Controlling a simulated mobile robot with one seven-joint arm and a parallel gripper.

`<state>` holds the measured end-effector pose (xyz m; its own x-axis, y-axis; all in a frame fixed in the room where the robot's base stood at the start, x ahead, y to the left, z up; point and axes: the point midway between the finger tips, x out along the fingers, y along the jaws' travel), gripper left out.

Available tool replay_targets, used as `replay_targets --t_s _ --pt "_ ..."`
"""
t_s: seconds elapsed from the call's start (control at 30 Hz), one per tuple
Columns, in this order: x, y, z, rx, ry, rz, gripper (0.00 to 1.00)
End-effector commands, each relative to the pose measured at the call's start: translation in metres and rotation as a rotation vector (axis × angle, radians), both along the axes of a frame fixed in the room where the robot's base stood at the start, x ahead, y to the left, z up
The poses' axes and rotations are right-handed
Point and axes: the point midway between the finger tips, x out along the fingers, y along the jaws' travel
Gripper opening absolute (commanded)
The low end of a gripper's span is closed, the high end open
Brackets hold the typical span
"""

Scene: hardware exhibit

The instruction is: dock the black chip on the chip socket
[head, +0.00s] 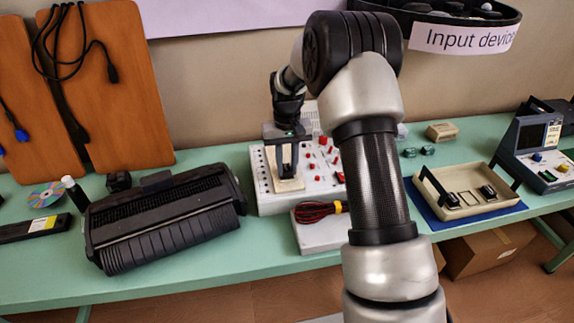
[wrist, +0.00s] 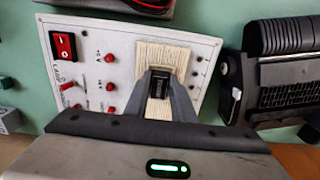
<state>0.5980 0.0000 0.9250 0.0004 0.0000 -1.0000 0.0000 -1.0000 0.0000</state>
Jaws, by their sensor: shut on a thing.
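My gripper (head: 287,170) is over the left part of a white panel with red controls (head: 330,190). In the wrist view the jaws (wrist: 160,76) are shut on the black chip (wrist: 158,94), which shows as a small dark block between the fingers. A cream ribbed block, apparently the chip socket (wrist: 164,54), lies on the panel beyond the fingertips. It also shows below the gripper in the head view (head: 290,185). The fingers hide part of it, and I cannot tell whether the chip touches it.
A black ribbed device (head: 165,218) stands left of the panel. A red cable bundle (head: 318,211) lies on a pale box in front. A beige tray (head: 462,208) with dark pieces sits on a blue mat at right, beside a meter (head: 540,150).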

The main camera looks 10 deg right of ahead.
Motion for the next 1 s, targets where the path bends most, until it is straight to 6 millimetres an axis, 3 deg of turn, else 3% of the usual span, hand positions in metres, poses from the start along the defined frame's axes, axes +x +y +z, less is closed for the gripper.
replay_targets --t_s 0.23,0.27,0.3,0.67,1.0 --pt "0.000 0.000 -0.006 0.000 0.001 0.000 0.01" --pt "0.000 0.000 -0.006 0.000 0.000 0.000 0.24" --pt "0.000 0.000 -0.005 0.000 0.000 0.000 0.30" --pt "0.000 0.000 -0.002 0.000 0.000 0.000 0.30" --pt "0.000 0.000 0.023 0.000 0.000 0.000 0.30"
